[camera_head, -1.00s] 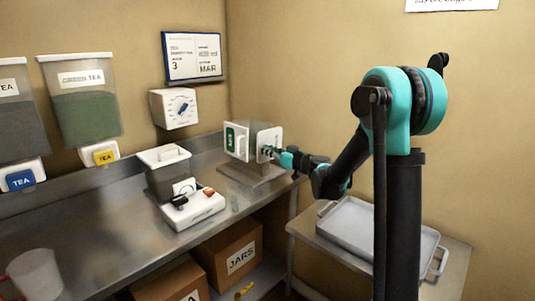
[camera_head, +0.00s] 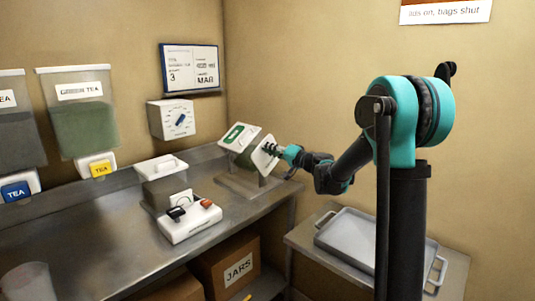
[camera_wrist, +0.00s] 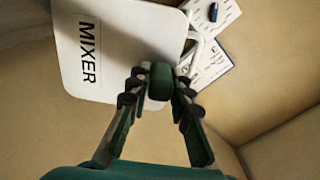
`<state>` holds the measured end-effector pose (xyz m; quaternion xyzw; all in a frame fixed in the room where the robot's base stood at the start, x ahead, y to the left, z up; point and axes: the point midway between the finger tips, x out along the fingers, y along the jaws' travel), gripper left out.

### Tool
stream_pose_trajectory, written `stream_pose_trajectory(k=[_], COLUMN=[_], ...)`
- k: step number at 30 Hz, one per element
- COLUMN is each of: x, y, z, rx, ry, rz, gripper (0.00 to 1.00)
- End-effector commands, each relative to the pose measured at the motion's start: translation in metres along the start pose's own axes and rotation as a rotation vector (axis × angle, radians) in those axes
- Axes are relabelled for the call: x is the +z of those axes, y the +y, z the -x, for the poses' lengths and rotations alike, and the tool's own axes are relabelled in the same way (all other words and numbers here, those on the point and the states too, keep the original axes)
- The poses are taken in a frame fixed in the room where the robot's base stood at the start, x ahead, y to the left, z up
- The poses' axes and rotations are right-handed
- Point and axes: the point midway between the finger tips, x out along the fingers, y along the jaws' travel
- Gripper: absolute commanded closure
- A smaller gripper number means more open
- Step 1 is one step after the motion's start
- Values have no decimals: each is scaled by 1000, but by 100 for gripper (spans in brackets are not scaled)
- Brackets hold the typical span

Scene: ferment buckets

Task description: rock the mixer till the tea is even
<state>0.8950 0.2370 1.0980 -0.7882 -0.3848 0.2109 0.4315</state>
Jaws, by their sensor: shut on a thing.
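The mixer (camera_head: 244,157), a grey box between two white end plates, stands on a metal stand at the right end of the steel counter. It is tilted. One end plate has a green label. In the wrist view the near white plate (camera_wrist: 110,50) reads MIXER and is tilted. My gripper (camera_head: 272,149) is at this plate on the mixer's right. In the wrist view my gripper (camera_wrist: 157,88) is shut on a dark green grip (camera_wrist: 160,79) in front of the plate. The tea inside the mixer cannot be made out.
A white scale-like device (camera_head: 190,219) and a lidded grey container (camera_head: 162,180) stand left of the mixer. Tea dispensers (camera_head: 85,125) and a dial box (camera_head: 175,119) hang on the wall. A grey tray (camera_head: 375,247) lies on a low table to the right.

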Motion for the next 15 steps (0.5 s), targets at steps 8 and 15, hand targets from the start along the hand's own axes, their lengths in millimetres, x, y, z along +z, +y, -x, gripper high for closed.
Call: stream_pose_trajectory(k=[8,15], x=[-14,-24], y=[3,7], z=[0,0], rx=[1,1], ry=[1,2], rz=[-251,-422], gripper=[100,100])
